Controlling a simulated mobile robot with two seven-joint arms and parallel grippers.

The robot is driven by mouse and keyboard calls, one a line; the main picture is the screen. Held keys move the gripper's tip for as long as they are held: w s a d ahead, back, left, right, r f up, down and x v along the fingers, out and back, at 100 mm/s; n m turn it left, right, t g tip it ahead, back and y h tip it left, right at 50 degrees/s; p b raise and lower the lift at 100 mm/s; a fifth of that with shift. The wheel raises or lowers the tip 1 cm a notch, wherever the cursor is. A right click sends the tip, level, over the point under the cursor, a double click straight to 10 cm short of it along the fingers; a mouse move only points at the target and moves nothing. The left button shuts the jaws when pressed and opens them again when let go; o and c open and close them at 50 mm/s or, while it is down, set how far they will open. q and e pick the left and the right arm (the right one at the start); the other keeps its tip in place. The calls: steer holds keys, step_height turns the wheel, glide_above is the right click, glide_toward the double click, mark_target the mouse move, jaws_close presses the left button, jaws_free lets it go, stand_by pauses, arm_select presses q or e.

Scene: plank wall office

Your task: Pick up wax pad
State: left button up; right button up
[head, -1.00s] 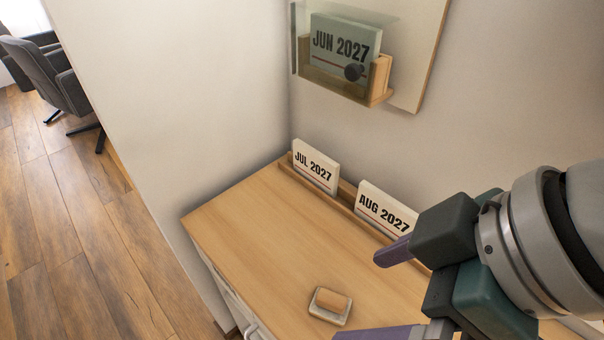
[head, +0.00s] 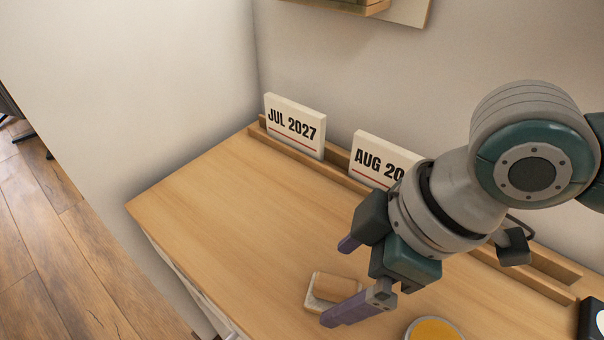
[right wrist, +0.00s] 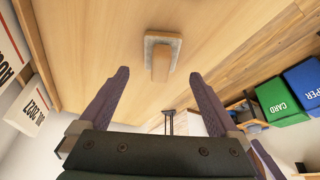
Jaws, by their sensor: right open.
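The wax pad (head: 336,287), a wooden block on a pale grey pad, lies on the wooden top of the cabinet near its front edge. It also shows in the right wrist view (right wrist: 163,57), ahead of the fingers. My right gripper (head: 338,283) is open, its two purple fingers spread and empty. In the head view one finger overlaps the pad's right lower side. In the right wrist view the fingertips (right wrist: 159,74) are apart with the pad beyond them, and no contact shows. My left gripper is not in view.
A round tin with orange contents (head: 435,330) stands right of the pad. Calendar cards JUL 2027 (head: 295,126) and AUG 2027 (head: 378,160) stand in a wooden rail (head: 290,150) along the wall. The left part of the top is clear. Green and blue boxes (right wrist: 281,100) show in the wrist view.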

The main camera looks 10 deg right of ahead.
mark_target(341, 285)
steer(key=f, duration=0.3)
steer(key=shift+a+b, duration=0.25)
steer(key=shift+b, duration=0.05)
steer(key=shift+w+a+f, duration=0.2)
steer(key=shift+f, duration=0.25)
jaws_close()
step_height(341, 285, up, 20)
steer(key=p, duration=0.4)
stand_by(0.4)
steer(key=c, duration=0.7)
jaws_free()
steer(key=c, duration=0.6)
